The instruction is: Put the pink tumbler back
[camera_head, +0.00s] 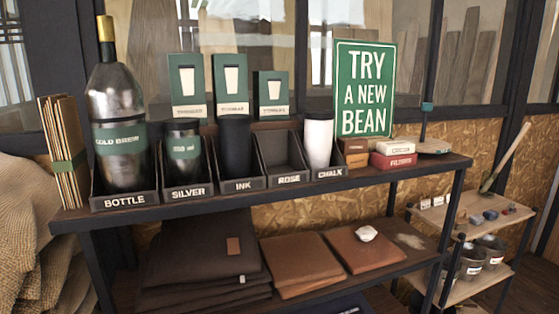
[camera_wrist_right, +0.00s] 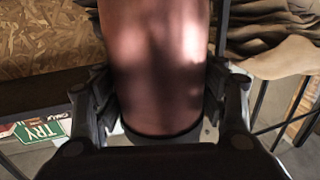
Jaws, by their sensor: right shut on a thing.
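The pink tumbler (camera_wrist_right: 160,50) fills the middle of the right wrist view, with a dark band at its lower end. My right gripper (camera_wrist_right: 157,95) is shut on it, one finger at each side. Neither gripper nor the tumbler shows in the head view. There, the ROSE slot (camera_head: 281,152) on the shelf is empty, between the INK slot with a dark tumbler (camera_head: 235,145) and the CHALK slot with a white tumbler (camera_head: 318,140). My left gripper is not in view.
The steel COLD BREW bottle (camera_head: 117,110) and the silver tumbler (camera_head: 183,150) stand in slots to the left. A green sign (camera_head: 365,88), small boxes (camera_head: 393,161) and tumbler cards (camera_head: 230,85) stand on the same shelf (camera_head: 420,166). Folded aprons (camera_head: 200,250) lie below.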

